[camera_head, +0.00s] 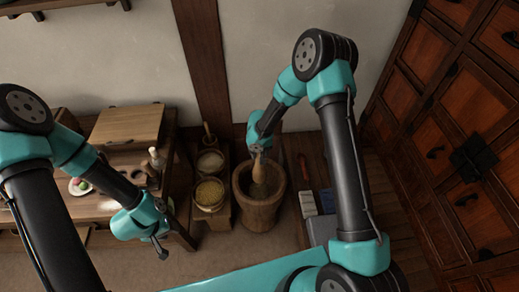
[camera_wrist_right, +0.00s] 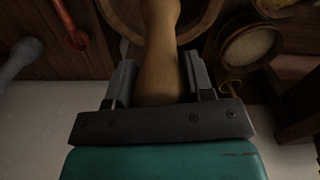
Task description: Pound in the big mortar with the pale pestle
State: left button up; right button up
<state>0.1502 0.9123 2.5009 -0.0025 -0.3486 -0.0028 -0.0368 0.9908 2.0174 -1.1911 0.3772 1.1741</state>
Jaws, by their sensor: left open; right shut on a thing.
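The big wooden mortar (camera_head: 258,204) stands on the floor in the middle of the head view. Its rim also shows at the top of the right wrist view (camera_wrist_right: 205,22). My right gripper (camera_head: 262,148) is above the mortar, shut on the pale wooden pestle (camera_head: 259,172). In the right wrist view the pestle (camera_wrist_right: 159,60) runs between the two fingers towards the mortar. In the head view its lower part is inside the mortar's opening; whether it touches the bottom cannot be seen. My left gripper (camera_head: 160,247) is open and empty by the table's front edge, left of the mortar.
Left of the mortar stand a basket of yellow grain (camera_head: 209,193) and a bowl of pale grain (camera_head: 210,162). A low wooden table (camera_head: 90,207) is further left. A red-handled tool (camera_head: 304,167) lies to the right. Wooden drawers (camera_head: 470,150) line the right wall.

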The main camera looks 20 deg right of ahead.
aim_at(260, 169)
jog(key=shift+f, duration=3.05)
jog(key=shift+f, duration=3.6)
notch_tip(260, 169, up, 8)
jog(key=shift+f, duration=0.1)
